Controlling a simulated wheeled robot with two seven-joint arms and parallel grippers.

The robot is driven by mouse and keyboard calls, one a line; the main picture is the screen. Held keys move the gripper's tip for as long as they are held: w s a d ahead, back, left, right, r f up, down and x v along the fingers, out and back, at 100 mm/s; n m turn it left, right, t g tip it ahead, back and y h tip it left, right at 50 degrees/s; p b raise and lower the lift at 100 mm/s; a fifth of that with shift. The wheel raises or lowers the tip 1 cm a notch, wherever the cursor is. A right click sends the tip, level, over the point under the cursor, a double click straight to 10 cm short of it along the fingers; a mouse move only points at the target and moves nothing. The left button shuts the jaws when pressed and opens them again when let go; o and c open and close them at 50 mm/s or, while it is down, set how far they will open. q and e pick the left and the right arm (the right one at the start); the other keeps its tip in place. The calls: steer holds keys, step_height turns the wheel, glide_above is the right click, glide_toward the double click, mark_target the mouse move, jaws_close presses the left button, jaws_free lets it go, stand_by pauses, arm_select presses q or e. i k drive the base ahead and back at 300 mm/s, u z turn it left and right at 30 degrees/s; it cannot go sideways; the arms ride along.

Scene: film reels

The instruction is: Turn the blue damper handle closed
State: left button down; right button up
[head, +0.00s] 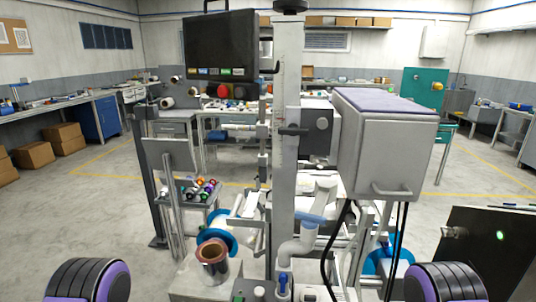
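A blue handle (310,219) lies across a white bent pipe (298,250) at the lower middle of the head view, right of the tall grey column. A smaller blue lever (283,282) stands upright at the bottom middle. I cannot tell for sure which of the two is the damper handle, or whether the damper is open or closed. Neither of my grippers is in view. Nothing is seen touching either blue part.
A machine with a tall grey column (287,120) fills the middle. A large grey box (383,145) overhangs at right, with black cables below. A copper-coloured cylinder (212,252) and blue reel (222,232) stand left. A dark panel (488,250) is at lower right. Floor left is open.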

mark_target(283, 277)
steer(key=z, duration=0.6)
steer(key=k, duration=0.35)
steer(key=z, duration=0.65)
